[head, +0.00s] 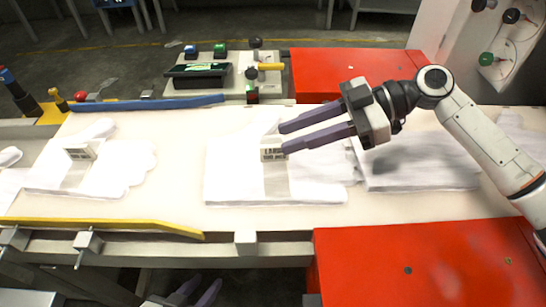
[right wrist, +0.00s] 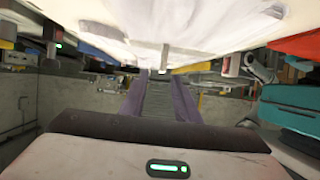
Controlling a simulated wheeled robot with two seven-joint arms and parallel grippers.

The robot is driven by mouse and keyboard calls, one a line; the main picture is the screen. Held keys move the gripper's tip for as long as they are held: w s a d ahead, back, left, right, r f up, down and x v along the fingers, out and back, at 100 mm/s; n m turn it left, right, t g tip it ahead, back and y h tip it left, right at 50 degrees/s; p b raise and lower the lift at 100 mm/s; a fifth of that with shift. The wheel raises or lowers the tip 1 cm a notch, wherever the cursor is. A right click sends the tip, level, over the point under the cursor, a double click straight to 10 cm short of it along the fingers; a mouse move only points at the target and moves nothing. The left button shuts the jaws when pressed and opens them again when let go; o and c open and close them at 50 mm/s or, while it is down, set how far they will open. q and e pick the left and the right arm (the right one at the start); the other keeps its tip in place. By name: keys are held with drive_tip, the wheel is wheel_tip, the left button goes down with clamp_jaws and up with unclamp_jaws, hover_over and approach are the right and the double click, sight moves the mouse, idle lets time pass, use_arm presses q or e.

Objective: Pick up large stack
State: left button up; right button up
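White stacks of film gloves lie on the pale table. A middle stack (head: 230,170) has a band with a printed label (head: 273,154). A left stack (head: 125,160) also carries a label. A right stack (head: 420,170) lies partly under my right arm's shadow. I cannot tell which is the large one. My right gripper (head: 285,138) is open and empty, its two purple fingers pointing left above the middle stack. Its fingers also show apart in the right wrist view (right wrist: 160,98). My left gripper (head: 196,291) is at the bottom edge below the table, fingers apart, mostly cut off.
A blue bar (head: 150,103) lies along the table's back edge and a yellow strip (head: 110,224) along its front edge. Red cabinets stand behind (head: 340,70) and in front right (head: 420,265). A button panel (head: 225,75) stands behind the table. Bare table separates the left and middle stacks.

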sight(253, 161)
drive_tip(key=x, duration=0.4)
drive_tip(key=shift+a, duration=0.15)
drive_tip(key=x, duration=0.5)
drive_tip(key=shift+s+f, duration=0.1)
drive_tip(key=shift+f, duration=0.25)
drive_tip(key=shift+c, duration=0.2)
clamp_jaws()
